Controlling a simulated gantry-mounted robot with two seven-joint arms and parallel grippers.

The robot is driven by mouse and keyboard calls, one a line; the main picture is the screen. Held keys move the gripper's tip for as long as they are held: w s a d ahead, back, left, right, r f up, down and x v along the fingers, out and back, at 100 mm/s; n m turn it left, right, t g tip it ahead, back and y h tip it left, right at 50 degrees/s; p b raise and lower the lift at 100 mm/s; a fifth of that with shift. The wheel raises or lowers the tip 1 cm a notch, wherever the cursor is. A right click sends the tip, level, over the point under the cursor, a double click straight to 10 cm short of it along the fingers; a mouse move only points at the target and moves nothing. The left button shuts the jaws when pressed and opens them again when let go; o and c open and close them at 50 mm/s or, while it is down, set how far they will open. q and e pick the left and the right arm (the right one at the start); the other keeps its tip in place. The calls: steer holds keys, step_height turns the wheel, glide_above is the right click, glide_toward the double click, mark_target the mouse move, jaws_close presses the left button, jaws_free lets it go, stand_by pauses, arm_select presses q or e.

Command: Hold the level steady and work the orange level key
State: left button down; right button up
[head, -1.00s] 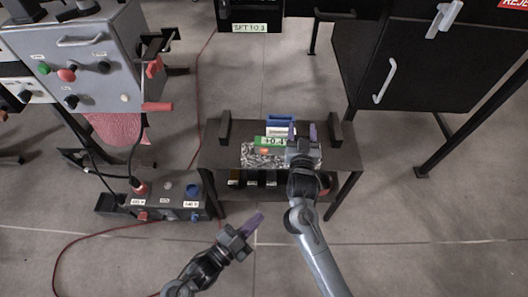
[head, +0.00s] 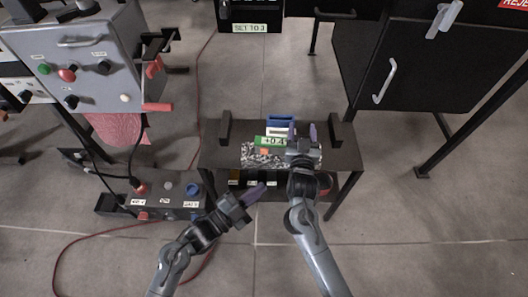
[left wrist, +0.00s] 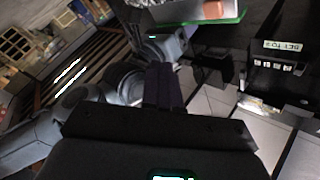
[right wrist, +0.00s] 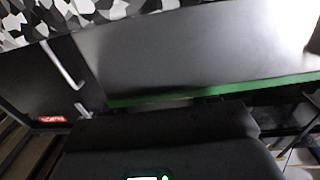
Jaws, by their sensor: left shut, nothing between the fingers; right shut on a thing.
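The level (head: 254,161) is a speckled black-and-white body with a green display reading about "+0.4", on the small dark table. The small orange key (head: 264,152) shows on its front, below the display. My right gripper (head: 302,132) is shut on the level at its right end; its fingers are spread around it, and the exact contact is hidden. The right wrist view shows the speckled surface (right wrist: 90,14) close up. My left gripper (head: 257,190) is shut and empty, in front of and below the level, apart from the key. An orange part (left wrist: 216,8) shows in the left wrist view.
The dark table (head: 222,158) has upright posts at both sides and a lower shelf with small labelled items. Blue and white blocks (head: 280,122) stand behind the level. A control box (head: 165,200) with knobs lies on the floor at left, with a red cable near it.

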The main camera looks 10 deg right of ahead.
mark_target(260, 161)
steer(key=shift+f, duration=0.3)
arm_select(q)
steer(key=w, duration=0.2)
steer(key=w+d, duration=0.1)
steer(key=w, duration=0.2)
steer(key=w+d, duration=0.1)
steer(key=w, duration=0.2)
steer(key=shift+w, duration=0.2)
steer(key=shift+w, duration=0.15)
stand_by(1.7)
steer(key=shift+w, duration=0.2)
steer(key=shift+w+d, duration=0.15)
steer(key=shift+w, duration=0.35)
arm_select(e)
steer(key=shift+r, duration=0.1)
stand_by(0.8)
arm_select(q)
steer(key=shift+s, duration=0.15)
steer(key=shift+s+a, duration=0.2)
steer(key=shift+s, duration=0.55)
steer(key=shift+s, duration=0.1)
steer(key=shift+s+a, duration=0.2)
steer(key=shift+s, duration=0.6)
steer(key=shift+s+a, duration=0.15)
steer(key=shift+s, duration=0.6)
steer(key=shift+s+a, duration=0.2)
steer(key=shift+s, duration=0.6)
